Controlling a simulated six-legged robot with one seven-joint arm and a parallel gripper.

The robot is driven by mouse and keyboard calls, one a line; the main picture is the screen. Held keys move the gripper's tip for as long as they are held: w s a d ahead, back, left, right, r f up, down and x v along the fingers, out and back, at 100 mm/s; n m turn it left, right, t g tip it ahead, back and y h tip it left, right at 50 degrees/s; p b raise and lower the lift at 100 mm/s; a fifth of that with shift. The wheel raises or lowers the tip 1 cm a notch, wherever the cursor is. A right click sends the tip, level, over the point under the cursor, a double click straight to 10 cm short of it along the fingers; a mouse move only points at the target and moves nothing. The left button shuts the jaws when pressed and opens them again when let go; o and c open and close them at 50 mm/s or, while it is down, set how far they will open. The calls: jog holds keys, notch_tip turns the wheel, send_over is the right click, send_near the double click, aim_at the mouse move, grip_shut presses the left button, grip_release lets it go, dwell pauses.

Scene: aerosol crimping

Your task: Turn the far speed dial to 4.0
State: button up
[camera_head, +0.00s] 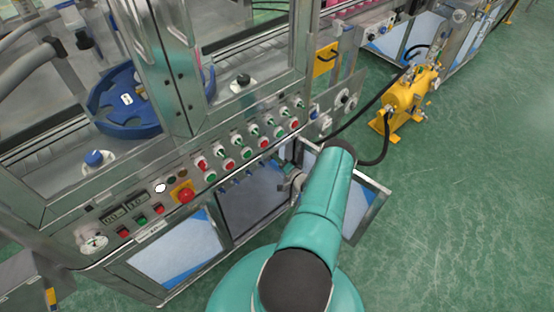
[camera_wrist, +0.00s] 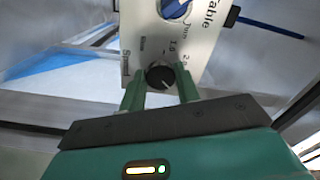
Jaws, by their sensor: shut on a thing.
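In the wrist view, a black round dial (camera_wrist: 160,75) sits on a white plate (camera_wrist: 199,45) with printed scale marks, including "1.0" and "2.0". My gripper (camera_wrist: 161,84) is shut on the dial, with one green finger on each side. A small pale mark shows on the dial's face; its exact reading is too small to tell. The plate's lettering is upside down or sideways and partly cut off; "Table" is readable. In the head view my green arm reaches to an open lower cabinet (camera_head: 252,195), and the dial cannot be made out there.
A blue part (camera_wrist: 176,8) is at the plate's top edge in the wrist view. In the head view, rows of buttons and a red emergency knob (camera_head: 186,195) line the machine above the cabinet. An open cabinet door (camera_head: 366,205) stands beside my arm. A yellow tank (camera_head: 408,95) stands on the green floor.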

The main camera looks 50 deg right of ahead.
jog(key=shift+r+m, duration=0.1)
jog(key=shift+m, duration=4.8)
jog(key=shift+s, duration=0.1)
jog(key=o, duration=1)
jog(key=v, duration=1.3)
jog(key=shift+s+r, duration=0.1)
jog(key=shift+s, duration=0.25)
